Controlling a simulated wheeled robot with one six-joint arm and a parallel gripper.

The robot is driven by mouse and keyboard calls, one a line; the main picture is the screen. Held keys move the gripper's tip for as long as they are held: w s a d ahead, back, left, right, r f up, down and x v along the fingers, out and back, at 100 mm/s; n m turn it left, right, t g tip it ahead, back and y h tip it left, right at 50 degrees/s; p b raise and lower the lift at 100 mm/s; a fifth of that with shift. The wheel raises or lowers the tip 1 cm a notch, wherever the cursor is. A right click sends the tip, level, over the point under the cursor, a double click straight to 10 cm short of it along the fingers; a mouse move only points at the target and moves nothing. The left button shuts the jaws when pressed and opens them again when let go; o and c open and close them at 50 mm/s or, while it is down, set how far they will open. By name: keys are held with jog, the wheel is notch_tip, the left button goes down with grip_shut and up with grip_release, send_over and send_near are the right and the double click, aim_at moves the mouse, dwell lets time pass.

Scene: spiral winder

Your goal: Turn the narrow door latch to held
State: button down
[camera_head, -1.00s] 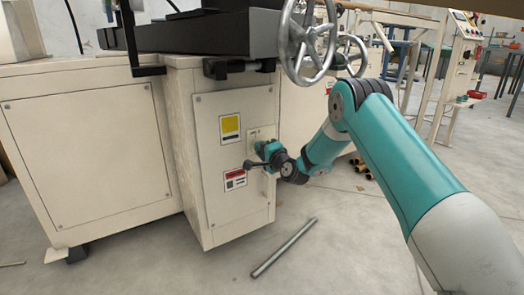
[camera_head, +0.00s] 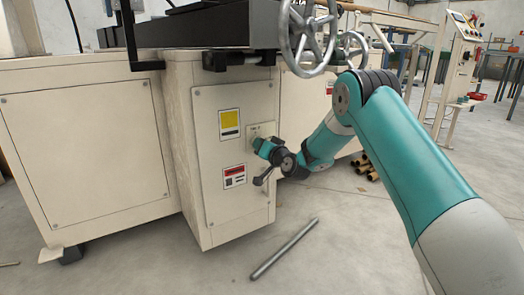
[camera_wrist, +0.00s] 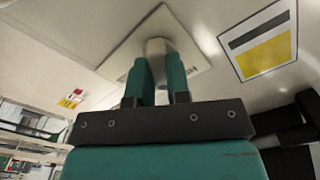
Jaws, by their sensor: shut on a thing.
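The narrow door (camera_head: 235,205) is a cream panel on the front of the machine cabinet, and it looks closed. Its latch sits on a small square plate (camera_head: 254,131) at the door's upper right. In the wrist view the latch (camera_wrist: 158,46) is a pale rounded knob on the plate. My gripper (camera_head: 262,146) is at the plate, its two teal fingers (camera_wrist: 160,72) shut on the latch from either side. The fingers hide most of the latch, so its exact angle and any marks by it cannot be told.
A yellow label (camera_head: 229,119) and a red-and-white label (camera_head: 234,176) are on the door. A handwheel (camera_head: 308,38) hangs above my arm. A metal rod (camera_head: 284,249) lies on the floor before the cabinet. Brown tubes (camera_head: 364,167) lie farther right.

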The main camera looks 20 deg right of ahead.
jog(key=n+b, duration=0.3)
jog(key=n, duration=0.3)
jog(key=shift+f, duration=0.1)
jog(key=shift+b, duration=0.35)
jog(key=c, duration=1.1)
grip_release()
jog(key=s, duration=0.5)
jog(key=s+d+b, duration=0.1)
jog(key=s, duration=0.5)
jog(key=s+d, duration=0.1)
jog(key=s, duration=0.5)
jog(key=shift+s+d, duration=0.15)
jog(key=shift+d, duration=0.05)
